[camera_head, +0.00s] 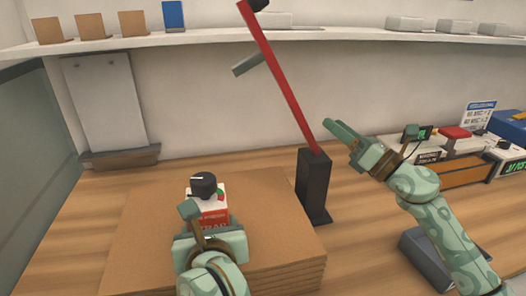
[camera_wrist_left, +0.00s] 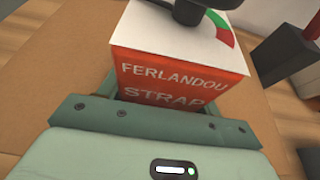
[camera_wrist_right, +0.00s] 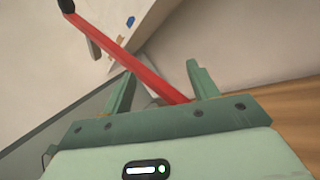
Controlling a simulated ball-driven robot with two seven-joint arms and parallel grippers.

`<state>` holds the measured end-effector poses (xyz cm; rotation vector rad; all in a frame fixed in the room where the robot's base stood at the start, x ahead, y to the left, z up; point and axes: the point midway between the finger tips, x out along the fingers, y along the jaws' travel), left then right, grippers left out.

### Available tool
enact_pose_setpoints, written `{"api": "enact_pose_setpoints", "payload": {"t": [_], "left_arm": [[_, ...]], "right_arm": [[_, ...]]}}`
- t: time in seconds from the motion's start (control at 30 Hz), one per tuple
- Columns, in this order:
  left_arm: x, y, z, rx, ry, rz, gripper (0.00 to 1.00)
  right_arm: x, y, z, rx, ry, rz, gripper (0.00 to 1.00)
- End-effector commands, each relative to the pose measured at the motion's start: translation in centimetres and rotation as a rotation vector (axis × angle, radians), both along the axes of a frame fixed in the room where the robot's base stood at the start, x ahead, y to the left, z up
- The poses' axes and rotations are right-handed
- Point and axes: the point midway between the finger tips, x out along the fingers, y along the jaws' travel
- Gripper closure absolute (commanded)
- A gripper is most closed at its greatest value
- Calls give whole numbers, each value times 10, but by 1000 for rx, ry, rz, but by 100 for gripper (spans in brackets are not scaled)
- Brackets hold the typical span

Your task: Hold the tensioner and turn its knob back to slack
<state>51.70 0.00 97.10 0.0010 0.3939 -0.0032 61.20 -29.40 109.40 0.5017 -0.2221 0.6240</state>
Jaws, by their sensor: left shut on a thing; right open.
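The tensioner (camera_head: 222,216) is a small box with a red front reading "FERLANDOU STRAP" and a white top. It stands upright on a stack of brown boards. Its black knob (camera_head: 203,184) sits on top, beside a green and red arc that shows in the left wrist view. My left gripper (camera_head: 208,224) is shut on the tensioner (camera_wrist_left: 180,68), low on its body; the fingers are partly hidden. My right gripper (camera_head: 370,132) is open and empty, up and to the right of the knob, apart from it. The right wrist view does not show the tensioner.
A black stand (camera_head: 314,188) with a long tilted red bar (camera_head: 283,82) rises between the tensioner and my right gripper. The brown board stack (camera_head: 140,245) lies on the wooden table. Scales and an orange box are at right. A shelf (camera_head: 200,38) runs along the wall.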

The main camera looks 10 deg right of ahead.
Motion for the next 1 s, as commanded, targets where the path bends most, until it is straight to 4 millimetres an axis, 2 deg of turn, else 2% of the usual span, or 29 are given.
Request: {"api": "enact_pose_setpoints", "payload": {"t": [0.07,0.17,0.2,0.3,0.4,0.53,0.67,1.0], "left_arm": [[0,0,2,-1,-5,0,85],[0,0,2,-1,-5,0,85],[0,0,2,-1,-5,0,85],[0,0,2,-1,-5,0,85],[0,0,2,-1,-5,0,85],[0,0,2,-1,-5,0,85],[0,0,2,-1,-5,0,85],[0,0,2,-1,-5,0,85]], "right_arm": [[-1,3,8,-28,-14,9,41],[-19,45,19,-155,-57,94,41],[-32,68,20,-221,-75,145,41],[-72,122,12,-380,-110,281,41],[-110,160,-2,-494,-124,395,41],[-139,187,-14,-560,-126,476,41],[-134,203,-15,-559,-110,487,41],[-103,268,-14,-556,-109,486,41]]}}
